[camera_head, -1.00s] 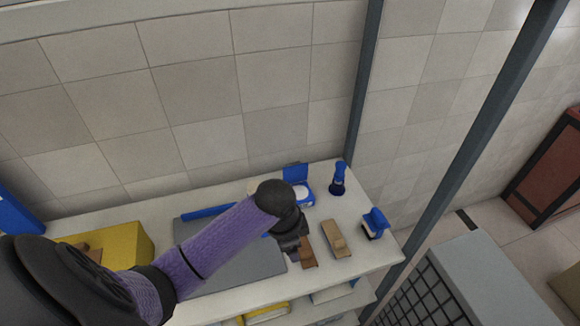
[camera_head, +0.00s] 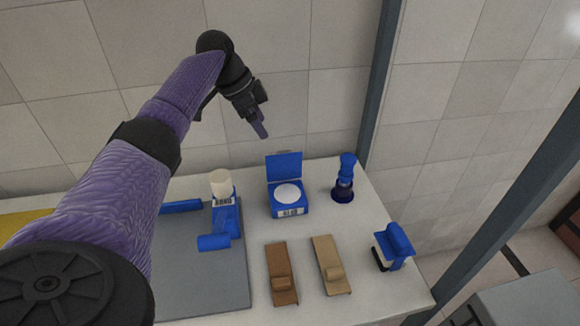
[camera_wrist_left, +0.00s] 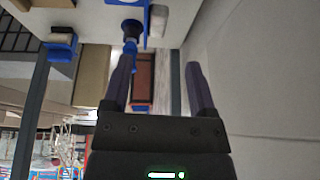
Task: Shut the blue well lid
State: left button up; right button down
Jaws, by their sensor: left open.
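The blue well (camera_head: 290,209) stands on the white counter in the head view, a squat box with a white round pad inside. Its blue lid (camera_head: 284,166) is hinged at the back edge and stands open, roughly upright. My left gripper (camera_head: 263,132) is above and behind the lid, slightly to its left, apart from it, fingers pointing down. In the left wrist view its two fingers (camera_wrist_left: 160,78) are spread with nothing between them. My right gripper is not in view.
A dark-blue handled stamp (camera_head: 344,182) stands right of the well. Two brown wooden pieces (camera_head: 281,272) (camera_head: 331,265) and a blue stamp (camera_head: 394,245) are in front. A tiled wall is behind.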

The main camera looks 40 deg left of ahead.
aim_at(276, 154)
pick_arm(q)
jog(key=b+x, duration=0.2)
jog(key=x, duration=0.6)
jog(key=shift+s+d+f, duration=0.1)
jog(key=shift+d+f, duration=0.05)
jog(key=shift+f, duration=0.15)
jog(key=shift+w+d+f+b, duration=0.1)
jog(key=shift+w+f+b, duration=0.1)
jog(key=shift+f+b, duration=0.2)
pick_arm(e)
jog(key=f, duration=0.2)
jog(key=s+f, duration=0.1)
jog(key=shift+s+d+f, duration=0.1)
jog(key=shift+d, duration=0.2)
pick_arm(q)
jog(key=shift+c, duration=0.6)
grip_shut()
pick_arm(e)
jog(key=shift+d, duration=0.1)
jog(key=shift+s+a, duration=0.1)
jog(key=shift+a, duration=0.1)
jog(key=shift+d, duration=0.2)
